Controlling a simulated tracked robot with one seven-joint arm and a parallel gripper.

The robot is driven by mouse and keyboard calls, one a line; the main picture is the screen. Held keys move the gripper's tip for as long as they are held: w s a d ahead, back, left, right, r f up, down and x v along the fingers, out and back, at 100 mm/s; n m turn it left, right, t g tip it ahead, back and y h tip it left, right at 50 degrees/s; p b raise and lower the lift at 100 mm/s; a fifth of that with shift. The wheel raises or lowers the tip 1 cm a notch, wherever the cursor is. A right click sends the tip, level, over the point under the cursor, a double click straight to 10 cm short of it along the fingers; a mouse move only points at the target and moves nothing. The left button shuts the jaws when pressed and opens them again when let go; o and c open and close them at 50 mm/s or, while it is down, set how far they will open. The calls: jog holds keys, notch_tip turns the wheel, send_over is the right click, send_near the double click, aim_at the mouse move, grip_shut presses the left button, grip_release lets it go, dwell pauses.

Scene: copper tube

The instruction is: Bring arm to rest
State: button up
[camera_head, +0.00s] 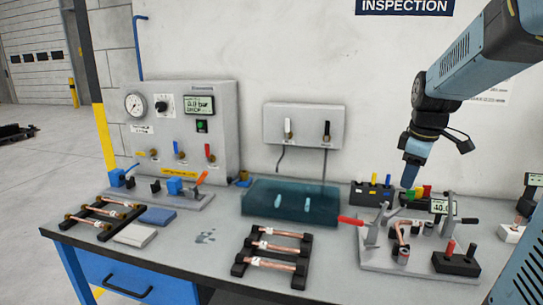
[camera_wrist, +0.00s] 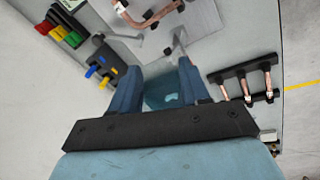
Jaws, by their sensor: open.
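A black rack with copper tubes (camera_head: 272,246) stands at the front middle, and another (camera_head: 104,211) at the left. A teal tray (camera_head: 262,208) lies behind. A gauge panel (camera_head: 215,140) stands back left.

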jog(key=s+a+m+t, duration=0.1)
jog(key=s+a+m, duration=0.4)
jog(key=s, duration=0.4)
jog(key=s+a+r+m+t, duration=0.1)
jog(key=s+a+m, duration=0.4)
jog(key=s, duration=0.3)
jog(key=shift+s+a+t+y, duration=0.3)
jog(key=shift+s+a+t, duration=0.1)
jog(key=shift+a, duration=0.2)
jog(key=shift+r, duration=0.1)
jog(key=shift+c, duration=0.2)
